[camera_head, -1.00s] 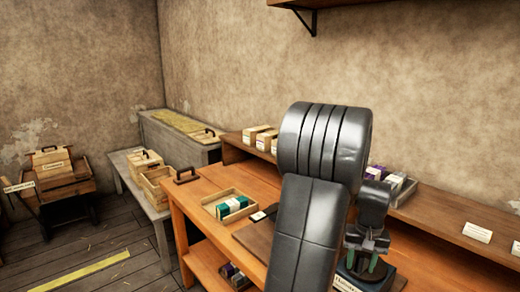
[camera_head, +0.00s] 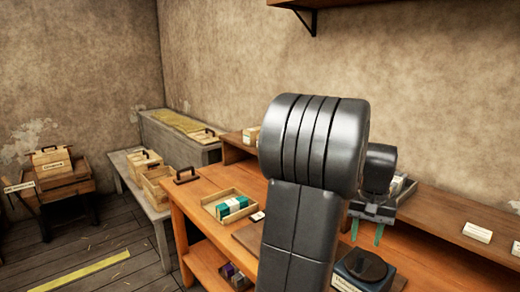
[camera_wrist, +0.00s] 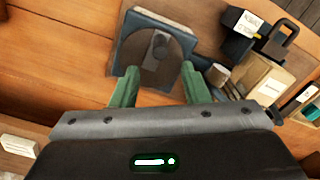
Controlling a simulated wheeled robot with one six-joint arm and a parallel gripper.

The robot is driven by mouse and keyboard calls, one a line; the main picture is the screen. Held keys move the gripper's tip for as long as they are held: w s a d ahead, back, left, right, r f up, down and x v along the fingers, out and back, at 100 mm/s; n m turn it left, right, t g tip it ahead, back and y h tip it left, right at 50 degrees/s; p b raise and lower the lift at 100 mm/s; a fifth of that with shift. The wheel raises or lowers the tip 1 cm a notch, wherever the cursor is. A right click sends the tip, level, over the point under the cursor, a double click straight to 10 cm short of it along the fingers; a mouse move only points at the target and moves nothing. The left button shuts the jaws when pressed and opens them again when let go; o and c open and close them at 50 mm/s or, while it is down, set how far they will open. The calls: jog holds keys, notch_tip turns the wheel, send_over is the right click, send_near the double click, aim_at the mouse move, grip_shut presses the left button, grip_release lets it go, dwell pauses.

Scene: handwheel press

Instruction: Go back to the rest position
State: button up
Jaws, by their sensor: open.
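My gripper (camera_head: 367,233) hangs over the wooden workbench (camera_head: 205,188), its two green fingers pointing down, apart, with nothing between them. Below it stands a small dark blue device (camera_head: 350,284) with a round dark plate (camera_head: 367,265) on top and a pale label in front. A clear gap separates the fingertips from the plate. In the wrist view my gripper (camera_wrist: 160,88) shows its fingers spread, with the blue device (camera_wrist: 122,62) beyond them. My own arm hides part of the bench in the head view.
A wooden tray (camera_head: 219,216) with a teal-and-white box lies left on the bench. A wall shelf (camera_head: 330,3) is overhead. Crates stand at left; floor there is open.

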aim_at(364, 257)
notch_tip(364, 257, down, 10)
jog(key=shift+r, duration=0.15)
jog(key=shift+d+r+n, duration=0.1)
jog(key=shift+d+n, duration=0.05)
jog(key=shift+n, duration=0.35)
jog(key=shift+s+d+r+n, duration=0.15)
jog(key=shift+s+n, duration=0.2)
jog(key=shift+n, duration=0.25)
jog(key=shift+s+d+n+b, duration=0.2)
jog(key=shift+d+n+b, duration=0.15)
jog(key=shift+n, duration=0.75)
jog(key=shift+d+r+n, duration=0.1)
jog(key=shift+r+n, duration=0.15)
jog(key=shift+n, duration=0.05)
notch_tip(364, 257, up, 13)
jog(key=m, duration=1.6)
jog(key=shift+p, duration=0.4)
